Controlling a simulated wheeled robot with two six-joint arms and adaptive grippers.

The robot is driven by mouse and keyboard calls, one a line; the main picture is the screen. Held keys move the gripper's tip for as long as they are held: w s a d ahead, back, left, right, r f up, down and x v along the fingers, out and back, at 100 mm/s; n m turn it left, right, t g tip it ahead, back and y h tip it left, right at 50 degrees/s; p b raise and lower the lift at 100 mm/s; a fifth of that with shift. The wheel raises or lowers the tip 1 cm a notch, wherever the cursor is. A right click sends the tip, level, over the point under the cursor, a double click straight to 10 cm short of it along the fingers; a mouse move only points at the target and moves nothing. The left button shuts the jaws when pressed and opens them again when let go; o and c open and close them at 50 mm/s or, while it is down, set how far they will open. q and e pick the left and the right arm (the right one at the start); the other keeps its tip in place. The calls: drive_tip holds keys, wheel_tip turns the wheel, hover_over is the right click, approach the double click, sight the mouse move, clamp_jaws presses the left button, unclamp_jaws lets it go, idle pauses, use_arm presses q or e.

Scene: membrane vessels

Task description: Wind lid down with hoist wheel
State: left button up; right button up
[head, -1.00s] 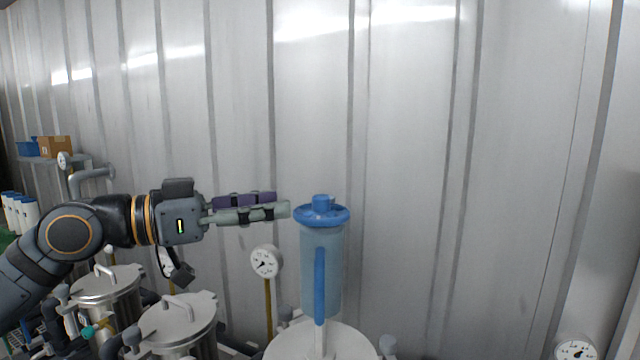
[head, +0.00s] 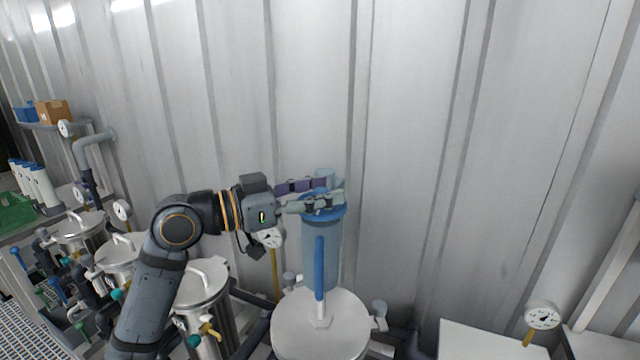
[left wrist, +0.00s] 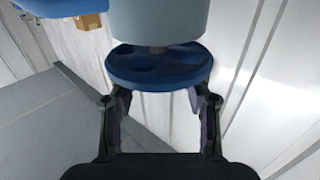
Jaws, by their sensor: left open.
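The blue hoist wheel (head: 326,214) sits on top of a pale blue upright column (head: 323,245). My left gripper (head: 333,192) is open at the wheel, its fingers pointing right across the wheel's top. In the left wrist view the wheel (left wrist: 160,68) lies between and beyond the spread fingertips (left wrist: 158,97), with the column (left wrist: 158,18) behind it. Whether the fingers touch the wheel I cannot tell. A round pale lid (head: 345,328) tops the vessel below the column, and an upright blue handle (head: 319,268) stands in front of the column. My right gripper is not in view.
Several smaller steel vessels with handled lids (head: 205,278) stand at the left, among pipes and valves. A gauge (head: 271,238) stands behind my left wrist, and another gauge (head: 542,315) is at lower right. A corrugated wall (head: 420,150) rises close behind.

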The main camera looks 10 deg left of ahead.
use_arm(q)
clamp_jaws()
drive_tip(key=shift+f+m+g+h+b, duration=0.15)
drive_tip(key=shift+m+g+h+b, duration=0.35)
drive_tip(key=shift+g+b, duration=0.15)
drive_tip(key=shift+w+m+g+h+b, duration=0.1)
drive_tip(key=shift+m+g+h+b, duration=0.3)
drive_tip(key=shift+g, duration=0.25)
drive_tip(key=shift+m+g+h, duration=0.4)
drive_tip(key=shift+m+g, duration=0.4)
drive_tip(key=shift+g, duration=0.2)
unclamp_jaws()
